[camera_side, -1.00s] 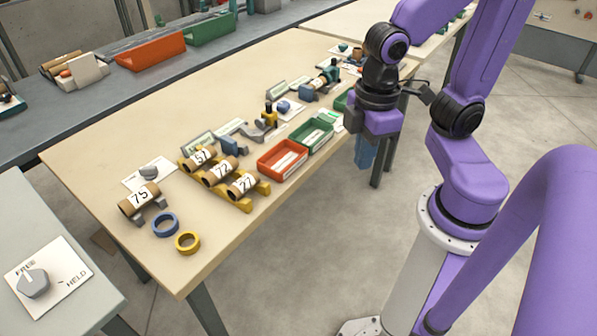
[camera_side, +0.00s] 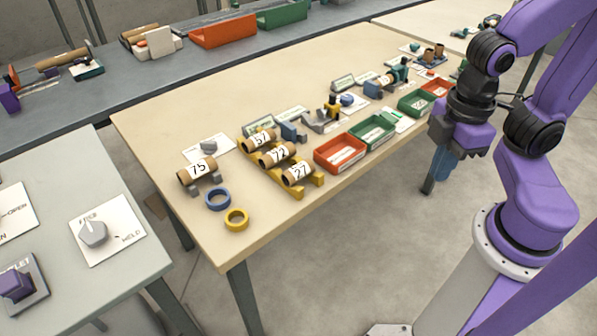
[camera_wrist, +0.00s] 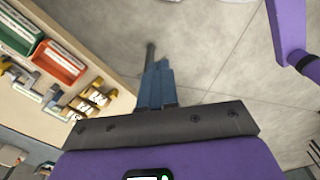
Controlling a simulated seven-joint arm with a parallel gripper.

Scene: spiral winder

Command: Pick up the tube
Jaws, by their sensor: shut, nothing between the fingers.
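Several brown cardboard tubes with printed numbers lie on the wooden table. Tube 75 (camera_side: 203,170) rests alone on a grey cradle at the left. Tube 57 (camera_side: 262,139), tube 72 (camera_side: 279,154) and tube 27 (camera_side: 299,173) lie side by side on a yellow rack (camera_side: 313,182). The frames do not show which one the task means. My gripper (camera_side: 440,166) hangs beyond the table's front right edge, apart from all tubes, its blue fingers pointing down. In the wrist view its fingers (camera_wrist: 155,82) are together and empty, over the floor; the rack shows at left.
A red bin (camera_side: 333,164) and a green bin (camera_side: 367,141) stand along the front edge, between the rack and my gripper. A blue ring (camera_side: 218,206) and a yellow ring (camera_side: 236,226) lie near tube 75. A grey side table (camera_side: 120,187) with a knob stands at left.

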